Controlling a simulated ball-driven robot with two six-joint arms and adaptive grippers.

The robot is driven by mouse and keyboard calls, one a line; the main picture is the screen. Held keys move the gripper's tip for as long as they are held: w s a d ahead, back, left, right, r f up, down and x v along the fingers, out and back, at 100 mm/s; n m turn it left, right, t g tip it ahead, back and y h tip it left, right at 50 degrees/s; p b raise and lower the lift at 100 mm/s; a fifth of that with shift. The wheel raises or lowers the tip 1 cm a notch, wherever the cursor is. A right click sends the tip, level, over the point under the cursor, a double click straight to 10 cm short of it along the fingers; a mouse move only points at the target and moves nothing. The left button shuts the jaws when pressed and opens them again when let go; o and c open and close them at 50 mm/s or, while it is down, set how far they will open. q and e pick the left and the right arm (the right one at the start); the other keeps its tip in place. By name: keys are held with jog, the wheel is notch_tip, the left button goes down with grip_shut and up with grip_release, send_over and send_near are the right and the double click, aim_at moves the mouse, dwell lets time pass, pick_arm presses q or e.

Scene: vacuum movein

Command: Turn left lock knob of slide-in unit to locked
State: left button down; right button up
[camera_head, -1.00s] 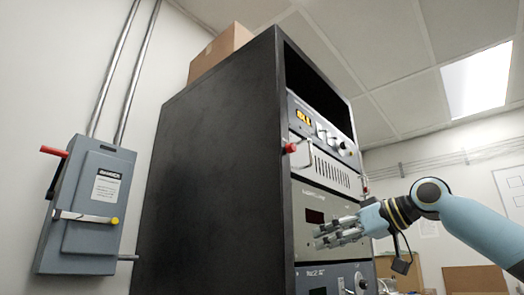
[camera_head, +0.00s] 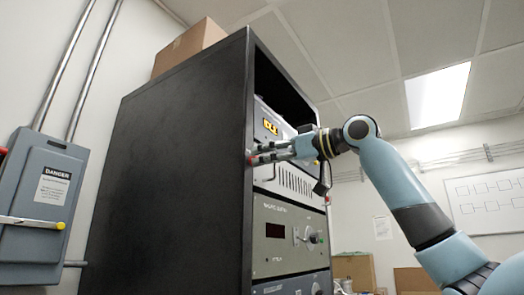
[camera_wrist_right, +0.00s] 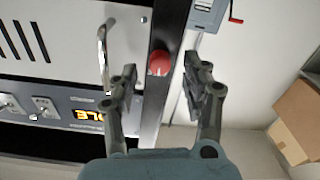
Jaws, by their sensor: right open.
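The slide-in unit (camera_head: 293,183) is a pale panel with vent slots in the black rack, and it shows upside down in the right wrist view (camera_wrist_right: 60,62). Its left lock knob is red; in the right wrist view the knob (camera_wrist_right: 160,63) sits at the rack's edge, between my open fingers with a gap on each side. In the head view only a bit of red shows at the fingertips. My right gripper (camera_head: 262,154) is open and empty, its fingers reaching across the unit's left end. The knob's turn angle cannot be told. My left gripper is not in view.
A metal handle (camera_wrist_right: 103,55) stands out beside the knob, close to one finger. A unit with an orange display (camera_head: 270,127) sits above, and a grey-green unit (camera_head: 280,235) below. A grey electrical box (camera_head: 40,200) hangs on the left wall. A cardboard box (camera_head: 188,48) tops the rack.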

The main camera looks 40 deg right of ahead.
jog(key=shift+x, duration=0.85)
jog(key=shift+c, duration=0.4)
grip_shut()
